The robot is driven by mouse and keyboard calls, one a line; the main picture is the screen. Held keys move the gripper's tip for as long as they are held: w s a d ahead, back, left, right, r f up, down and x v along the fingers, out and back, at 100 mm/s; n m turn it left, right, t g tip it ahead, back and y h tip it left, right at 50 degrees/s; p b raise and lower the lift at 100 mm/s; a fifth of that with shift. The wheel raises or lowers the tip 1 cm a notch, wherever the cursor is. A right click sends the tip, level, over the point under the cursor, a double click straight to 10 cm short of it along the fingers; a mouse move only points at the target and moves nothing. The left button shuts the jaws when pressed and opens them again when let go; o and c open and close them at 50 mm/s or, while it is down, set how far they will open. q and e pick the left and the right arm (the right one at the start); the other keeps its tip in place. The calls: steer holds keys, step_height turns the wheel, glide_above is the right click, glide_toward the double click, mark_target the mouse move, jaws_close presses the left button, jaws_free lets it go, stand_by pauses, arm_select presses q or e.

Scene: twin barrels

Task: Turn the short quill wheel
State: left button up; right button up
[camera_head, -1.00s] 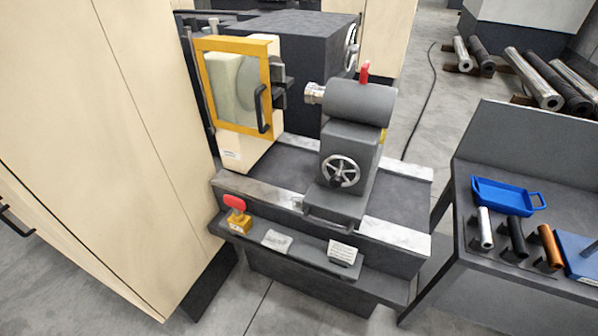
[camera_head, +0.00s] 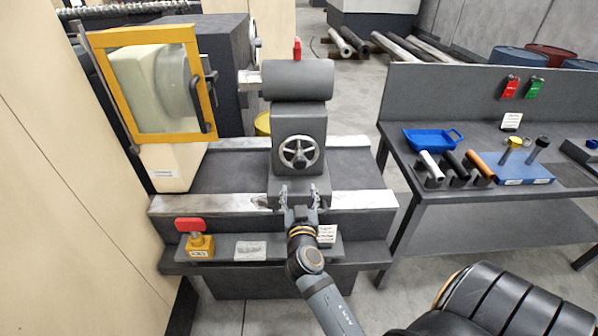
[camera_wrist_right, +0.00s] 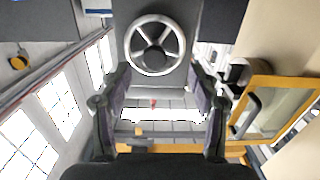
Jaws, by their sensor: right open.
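The short quill wheel (camera_head: 299,152) is a spoked silver handwheel with a dark hub on the front of the grey tailstock (camera_head: 298,82). It is plainly visible, with nothing covering it. My right gripper (camera_head: 299,192) is open and empty just below and in front of the wheel, apart from it, fingers pointing at the tailstock. In the right wrist view the wheel (camera_wrist_right: 155,45) lies ahead at the top middle, between and beyond the fingertips (camera_wrist_right: 158,78). My left gripper is not in view.
A yellow-framed guard door (camera_head: 150,85) stands left of the tailstock. A red-topped yellow switch (camera_head: 194,238) sits on the front ledge. A workbench (camera_head: 470,215) on the right carries a blue tray (camera_head: 430,140) and several cylinders. A second wheel shows partly behind.

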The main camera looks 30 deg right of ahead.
mark_target(300, 165)
steer(key=w+d+p, duration=0.1)
steer(key=w+d, duration=0.1)
steer(key=w+d+r+p, duration=0.1)
steer(key=w, duration=0.2)
steer(key=w+d+r+p, duration=0.1)
steer(key=w+d, duration=0.1)
steer(key=w, duration=0.1)
steer(key=shift+d+r+p, duration=0.1)
steer(key=shift+d+p, duration=0.2)
steer(key=shift+p, duration=0.05)
steer(key=shift+w+d, duration=0.2)
steer(key=shift+w, duration=0.1)
steer(key=shift+c, duration=0.3)
steer(key=c, duration=1.1)
steer(key=shift+c, duration=0.2)
